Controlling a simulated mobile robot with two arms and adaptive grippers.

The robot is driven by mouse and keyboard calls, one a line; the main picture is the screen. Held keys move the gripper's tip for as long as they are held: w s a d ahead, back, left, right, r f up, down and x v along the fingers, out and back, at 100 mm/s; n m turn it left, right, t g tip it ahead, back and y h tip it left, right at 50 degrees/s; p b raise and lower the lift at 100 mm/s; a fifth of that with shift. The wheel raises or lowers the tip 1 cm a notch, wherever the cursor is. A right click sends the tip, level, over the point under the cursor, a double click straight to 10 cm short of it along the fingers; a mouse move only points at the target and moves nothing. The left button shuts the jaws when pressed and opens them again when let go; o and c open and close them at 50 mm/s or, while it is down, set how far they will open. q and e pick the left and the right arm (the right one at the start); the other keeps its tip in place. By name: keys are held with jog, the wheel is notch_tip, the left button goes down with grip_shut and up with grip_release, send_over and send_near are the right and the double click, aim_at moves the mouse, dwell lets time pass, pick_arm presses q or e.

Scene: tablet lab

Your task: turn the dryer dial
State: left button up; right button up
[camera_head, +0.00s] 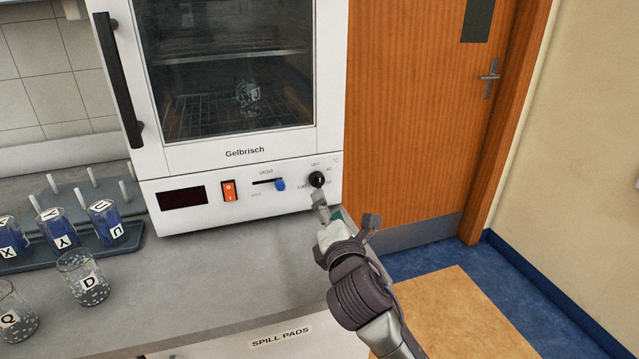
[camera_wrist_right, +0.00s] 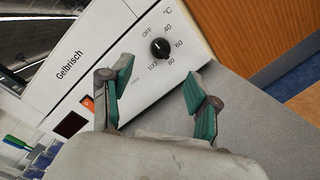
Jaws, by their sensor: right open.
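The white dryer (camera_head: 240,160), marked Gelbrisch, stands on the grey bench with its glass door shut. Its black dial (camera_head: 317,179) is at the right end of the front panel. In the right wrist view the dial (camera_wrist_right: 160,48) has a scale around it with OFF, 40, 60, 80 and 100. Its pointer mark is toward OFF. My right gripper (camera_head: 345,210) is in front of and just below the dial. In the wrist view the right gripper (camera_wrist_right: 154,98) is open and empty, its green-padded fingers apart, with the dial beyond them. My left gripper is out of view.
Left of the dial are a blue vent slider (camera_head: 280,184), an orange switch (camera_head: 229,191) and a dark display (camera_head: 183,198). Lettered beakers and a rack (camera_head: 135,236) stand at the left. The bench (camera_head: 230,265) before the dryer is clear. A wooden door (camera_head: 420,120) is at right.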

aim_at(319, 184)
jog(key=w, duration=0.2)
jog(key=w+a, duration=0.1)
jog(key=w, duration=0.1)
jog(key=shift+w+f, duration=0.1)
jog(key=shift+w, duration=0.05)
jog(key=w, duration=0.4)
jog(key=shift+a, duration=0.3)
jog(key=shift+w, duration=0.35)
jog(key=shift+w+a, duration=0.1)
jog(key=shift+w, duration=0.2)
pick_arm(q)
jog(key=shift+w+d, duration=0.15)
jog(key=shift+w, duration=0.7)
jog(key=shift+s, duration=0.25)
pick_arm(e)
jog(key=shift+c, duration=0.4)
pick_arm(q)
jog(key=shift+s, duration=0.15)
pick_arm(e)
jog(key=c, duration=1.1)
